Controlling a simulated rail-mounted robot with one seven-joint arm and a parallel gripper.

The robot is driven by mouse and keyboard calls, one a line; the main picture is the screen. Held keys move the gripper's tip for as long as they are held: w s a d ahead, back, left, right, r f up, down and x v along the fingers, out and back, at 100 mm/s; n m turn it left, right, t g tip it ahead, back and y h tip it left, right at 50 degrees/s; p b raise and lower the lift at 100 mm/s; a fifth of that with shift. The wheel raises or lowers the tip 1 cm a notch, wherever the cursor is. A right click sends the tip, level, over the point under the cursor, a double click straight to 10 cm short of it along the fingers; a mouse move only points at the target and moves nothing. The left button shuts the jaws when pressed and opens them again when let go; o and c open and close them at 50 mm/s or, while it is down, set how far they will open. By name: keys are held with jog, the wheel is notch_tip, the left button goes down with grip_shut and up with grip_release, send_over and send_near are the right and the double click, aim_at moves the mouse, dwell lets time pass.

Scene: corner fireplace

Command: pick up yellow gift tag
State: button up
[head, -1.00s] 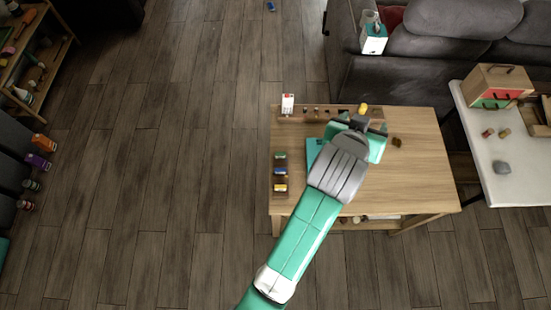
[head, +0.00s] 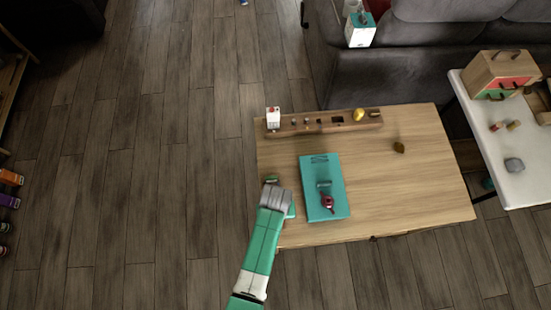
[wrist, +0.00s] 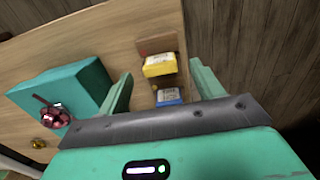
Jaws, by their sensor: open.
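The yellow gift tag (wrist: 160,65) shows in the wrist view as a small yellow block with a pale face, in a brown wooden holder (wrist: 150,46). A blue one (wrist: 168,97) sits beside it in the same row. My gripper (wrist: 162,84) is open and empty; its two teal fingers stand apart on either side of the row, with the yellow tag in line with the gap.
A teal box (head: 312,190) with a red-and-dark item on top lies just right of my gripper. The table's right half (head: 420,185) is mostly clear.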

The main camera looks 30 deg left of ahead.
notch_tip(320, 180, down, 5)
jog(key=shift+r+b, duration=0.15)
jog(key=shift+b, duration=0.4)
jog(key=c, duration=1)
jog(key=shift+r, duration=0.1)
notch_tip(320, 180, up, 4)
jog(key=shift+f+p, duration=0.2)
jog(key=shift+p, duration=0.45)
jog(key=s+d, duration=0.2)
jog(key=s, duration=0.2)
jog(key=s+d+r+p, duration=0.1)
jog(key=s+d, duration=0.1)
jog(key=s, duration=0.3)
jog(key=s+d+p, duration=0.1)
jog(key=s+d, duration=0.2)
jog(key=s, duration=0.2)
jog(key=shift+s+r, duration=0.2)
